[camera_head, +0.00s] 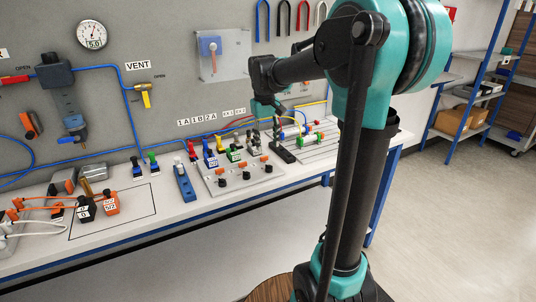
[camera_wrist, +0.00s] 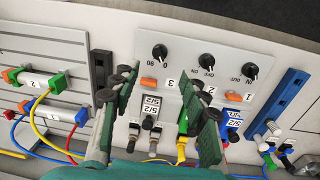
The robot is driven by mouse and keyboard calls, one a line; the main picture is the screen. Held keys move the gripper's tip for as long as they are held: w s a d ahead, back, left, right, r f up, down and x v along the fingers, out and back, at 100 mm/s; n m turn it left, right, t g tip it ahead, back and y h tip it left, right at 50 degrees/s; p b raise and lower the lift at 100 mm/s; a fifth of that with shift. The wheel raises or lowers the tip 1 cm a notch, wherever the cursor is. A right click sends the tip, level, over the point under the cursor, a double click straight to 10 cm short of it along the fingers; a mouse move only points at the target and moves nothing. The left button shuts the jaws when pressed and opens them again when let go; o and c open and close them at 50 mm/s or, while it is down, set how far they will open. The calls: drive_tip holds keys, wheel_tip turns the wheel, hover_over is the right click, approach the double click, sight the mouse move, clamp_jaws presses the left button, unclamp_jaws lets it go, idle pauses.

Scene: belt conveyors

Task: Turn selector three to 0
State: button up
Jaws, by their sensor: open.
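Selector three is the black round knob (camera_wrist: 159,51) above the orange tag marked 3 in the wrist view, on a light grey panel (camera_wrist: 183,50). The marks 0 and 90 sit beside it, 0 on the right and 90 on the left. Which way its pointer faces is too small to tell. The same knob shows at the panel's right end in the head view (camera_head: 268,168). My gripper (camera_wrist: 158,76) is open, its dark green fingers apart and empty, with selector three just beyond the fingertips. In the head view my gripper (camera_head: 279,132) is above the bench's back.
Selector two (camera_wrist: 207,61) and selector one (camera_wrist: 250,70) are to the right on the same panel. Valve blocks with coloured fittings (camera_wrist: 152,122) stand between and below the fingers. A blue bar (camera_wrist: 290,88) lies right; a grooved plate with cylinders (camera_wrist: 45,80) lies left.

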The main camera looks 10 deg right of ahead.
drive_tip(key=shift+a+r, duration=0.1)
drive_tip(key=shift+r, duration=1.15)
